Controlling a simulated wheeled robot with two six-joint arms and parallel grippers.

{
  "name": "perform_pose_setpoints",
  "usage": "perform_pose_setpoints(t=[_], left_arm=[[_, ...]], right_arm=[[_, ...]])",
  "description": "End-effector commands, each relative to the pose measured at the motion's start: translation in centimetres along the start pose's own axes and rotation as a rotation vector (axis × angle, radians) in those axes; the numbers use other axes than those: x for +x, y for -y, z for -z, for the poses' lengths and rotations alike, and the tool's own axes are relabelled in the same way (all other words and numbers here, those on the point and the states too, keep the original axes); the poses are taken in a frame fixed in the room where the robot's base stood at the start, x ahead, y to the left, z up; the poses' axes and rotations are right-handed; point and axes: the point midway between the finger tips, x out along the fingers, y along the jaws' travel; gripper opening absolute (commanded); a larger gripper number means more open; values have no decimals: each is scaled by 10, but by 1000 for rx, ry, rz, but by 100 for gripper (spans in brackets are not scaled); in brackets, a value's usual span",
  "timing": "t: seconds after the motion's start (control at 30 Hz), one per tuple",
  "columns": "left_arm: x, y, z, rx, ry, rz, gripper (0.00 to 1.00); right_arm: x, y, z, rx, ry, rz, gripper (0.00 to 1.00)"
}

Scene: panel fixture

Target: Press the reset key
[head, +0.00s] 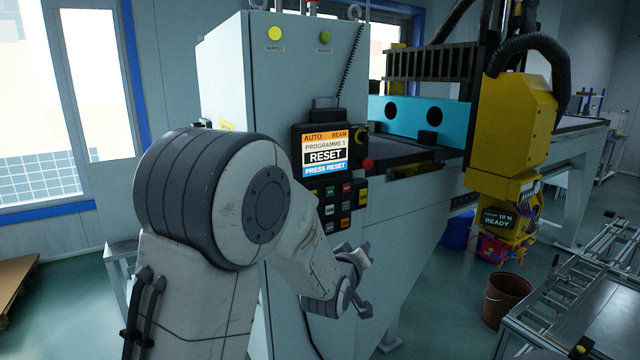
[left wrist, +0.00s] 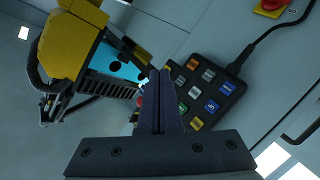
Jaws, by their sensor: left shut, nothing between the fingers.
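A keypad (head: 338,208) with several coloured keys is mounted on the front of a grey cabinet, below a screen (head: 324,150) reading "RESET" and "PRESS RESET". My left gripper (head: 358,280) is below and in front of the keypad in the head view. In the left wrist view its fingers (left wrist: 159,76) are together and empty, beside the keypad's edge; contact is not visible. My right gripper is out of view.
A red knob (head: 367,164) sits right of the screen. A yellow machine head (head: 515,120) hangs at the right over a gantry bed. A brown bucket (head: 507,298) and a metal frame (head: 585,275) stand on the floor at the right.

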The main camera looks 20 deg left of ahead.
Motion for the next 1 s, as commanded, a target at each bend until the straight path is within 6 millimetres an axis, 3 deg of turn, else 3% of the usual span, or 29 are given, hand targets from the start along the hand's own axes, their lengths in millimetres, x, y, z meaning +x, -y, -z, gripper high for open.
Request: perform_pose_setpoints(t=[0.03, 0.1, 0.23, 0.37, 0.73, 1.0], left_arm=[[5, 2, 30, -40, -77, -12, 0], [9, 6, 57, -86, -166, -40, 0], [10, 11, 88, -135, -274, -82, 0], [10, 13, 98, -150, -312, -100, 0], [12, 13, 99, -151, -313, -103, 0], [27, 28, 118, -150, -312, -99, 0]], right_arm=[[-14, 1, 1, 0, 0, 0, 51], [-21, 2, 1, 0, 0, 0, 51], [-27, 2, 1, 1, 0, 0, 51], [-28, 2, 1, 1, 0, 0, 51], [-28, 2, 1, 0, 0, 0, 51], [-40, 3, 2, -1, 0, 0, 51]])
